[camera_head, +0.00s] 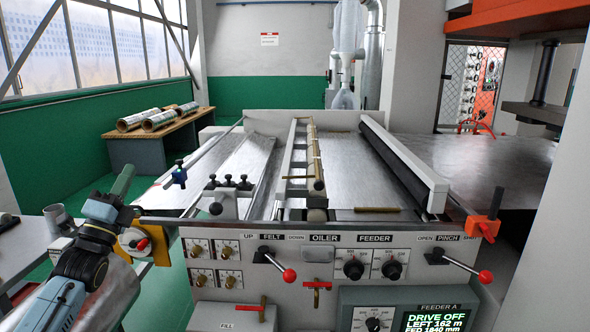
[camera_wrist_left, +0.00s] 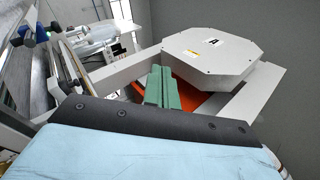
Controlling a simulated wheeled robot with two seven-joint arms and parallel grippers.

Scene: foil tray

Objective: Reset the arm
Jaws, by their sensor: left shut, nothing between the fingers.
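My left arm comes in from the lower left in the head view. Its gripper (camera_head: 124,180) points up and away, left of the feeder machine (camera_head: 230,240), with green fingers. In the left wrist view the green fingers (camera_wrist_left: 158,88) are together with nothing between them. My right gripper is not in view.
The machine's front has red-knobbed levers (camera_head: 289,275) and a lit screen (camera_head: 435,320) reading DRIVE OFF. A wooden bench (camera_head: 150,133) with foil rolls stands behind left. Green floor lies between.

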